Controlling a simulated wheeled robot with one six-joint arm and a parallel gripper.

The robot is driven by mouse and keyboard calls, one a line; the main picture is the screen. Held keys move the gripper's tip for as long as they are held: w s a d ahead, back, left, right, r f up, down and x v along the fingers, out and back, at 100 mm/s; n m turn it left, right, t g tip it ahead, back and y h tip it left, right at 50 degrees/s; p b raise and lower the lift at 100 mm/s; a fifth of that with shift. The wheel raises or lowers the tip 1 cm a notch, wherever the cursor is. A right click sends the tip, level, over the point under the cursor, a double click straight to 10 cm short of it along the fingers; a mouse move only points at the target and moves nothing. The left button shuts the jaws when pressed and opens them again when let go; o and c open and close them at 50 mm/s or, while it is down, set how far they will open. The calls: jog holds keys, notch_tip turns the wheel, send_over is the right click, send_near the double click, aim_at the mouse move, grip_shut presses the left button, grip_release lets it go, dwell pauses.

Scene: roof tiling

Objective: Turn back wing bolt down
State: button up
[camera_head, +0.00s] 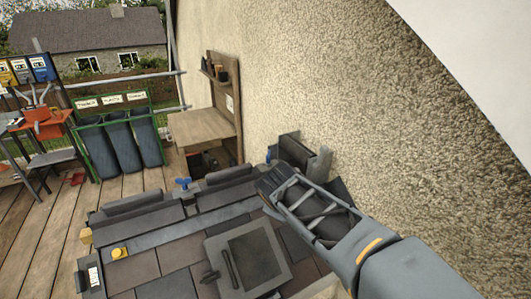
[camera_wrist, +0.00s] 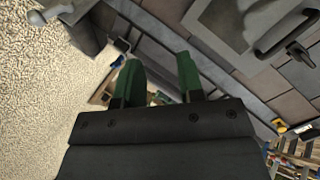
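Two blue wing bolts show on the roof rig in the head view. One wing bolt (camera_head: 183,184) stands upright on the long grey rail, left of the middle. The other wing bolt (camera_head: 270,155) is by the wall, just beyond my gripper and partly hidden. In the wrist view a small blue part (camera_wrist: 117,62), probably a wing bolt, shows just left of the left finger. My gripper (camera_wrist: 159,78) has its two green-padded fingers apart, with nothing between them. In the head view my gripper (camera_head: 270,185) is above the rig's right end; its fingertips are hard to make out there.
The rough plaster wall (camera_head: 330,70) runs close along the right. A grey hatch with a handle (camera_head: 250,258) and a yellow knob (camera_head: 120,253) are on the tiled surface. A wooden bench (camera_head: 205,125) and green-framed bins (camera_head: 120,140) stand behind. The plank floor is clear at left.

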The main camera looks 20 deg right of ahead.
jog(key=w+d+n+t+h+b, duration=0.2)
jog(key=w+d+n+t+h, duration=0.1)
jog(key=w+n, duration=0.95)
jog(key=n+t, duration=0.2)
jog(key=n, duration=0.7)
send_near(268, 153)
jog(key=shift+n, duration=0.25)
jog(key=p+x, duration=0.1)
jog(key=x, duration=0.8)
jog(key=shift+r, duration=0.1)
jog(key=shift+w+d+f+t, duration=0.3)
jog(key=shift+w+d+f, duration=0.15)
jog(key=shift+w, duration=0.25)
grip_shut()
